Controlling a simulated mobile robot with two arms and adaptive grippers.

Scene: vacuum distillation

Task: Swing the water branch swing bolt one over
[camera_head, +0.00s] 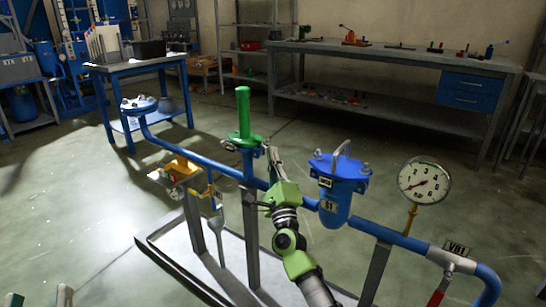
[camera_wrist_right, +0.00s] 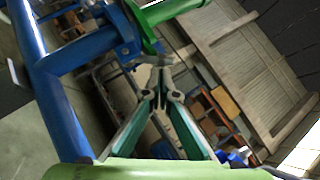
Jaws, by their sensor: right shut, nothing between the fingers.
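A blue pipe line (camera_head: 215,168) carries a blue lidded strainer (camera_head: 338,190) tagged S1, with bolt ears and a handle on top. A blue flange (camera_head: 138,104) with bolts sits at the pipe's far left end. I cannot tell which bolt is swing bolt one. My right gripper (camera_head: 271,152) is shut and empty beside the green valve (camera_head: 243,118), left of the strainer. In the right wrist view its fingertips (camera_wrist_right: 160,72) meet at a small metal part near a blue flange (camera_wrist_right: 125,38); contact is unclear. My left gripper (camera_head: 40,298) shows only two separated fingertips.
A grey skid frame (camera_head: 165,258) lies below. A blue table (camera_head: 135,64) and a long workbench (camera_head: 395,58) stand behind, with open floor between.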

